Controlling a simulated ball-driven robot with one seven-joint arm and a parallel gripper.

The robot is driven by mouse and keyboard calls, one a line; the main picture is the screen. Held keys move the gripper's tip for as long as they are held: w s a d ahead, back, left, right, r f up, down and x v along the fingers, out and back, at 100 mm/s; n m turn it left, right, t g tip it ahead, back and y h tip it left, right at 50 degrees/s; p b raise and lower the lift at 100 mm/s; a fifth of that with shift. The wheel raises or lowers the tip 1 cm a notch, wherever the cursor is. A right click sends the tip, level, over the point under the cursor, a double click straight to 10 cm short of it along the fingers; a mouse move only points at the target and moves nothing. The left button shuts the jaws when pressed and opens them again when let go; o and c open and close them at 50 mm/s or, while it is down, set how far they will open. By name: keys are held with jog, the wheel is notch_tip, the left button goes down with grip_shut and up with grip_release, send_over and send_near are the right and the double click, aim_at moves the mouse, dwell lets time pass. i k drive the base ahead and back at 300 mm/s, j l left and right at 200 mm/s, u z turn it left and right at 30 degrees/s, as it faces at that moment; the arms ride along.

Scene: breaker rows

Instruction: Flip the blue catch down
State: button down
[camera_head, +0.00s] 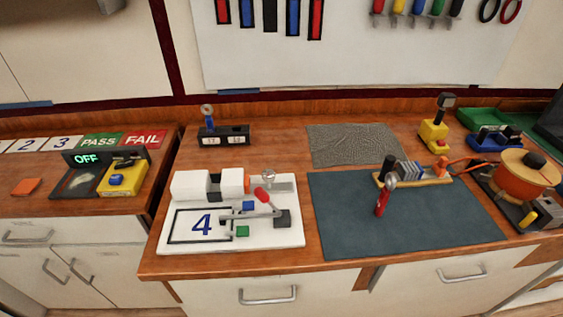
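Several small blue parts show, and I cannot tell for certain which is the catch. A small blue block (249,206) sits on the white board (285,237) marked 4, beside a grey bar and the red-ended lever (262,194). A blue knob (117,180) sits on the yellow box (123,177) on the left bench. A blue device (495,138) stands at the back right. Whether any of them is up or down is too small to tell. My gripper is not in view.
A green block (243,231) lies on the white board near the blue one. A dark mat (340,225) to its right bears a red-handled tool (383,200) and a small wooden-based device (410,178). A copper-coloured pot (526,175) stands at the right.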

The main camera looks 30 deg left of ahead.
aim_at(247, 206)
jog(key=l+u, duration=0.1)
jog(key=u, duration=0.35)
jog(key=l+u, duration=0.1)
jog(key=u, duration=0.35)
jog(key=k+u, duration=0.1)
jog(key=u, duration=0.3)
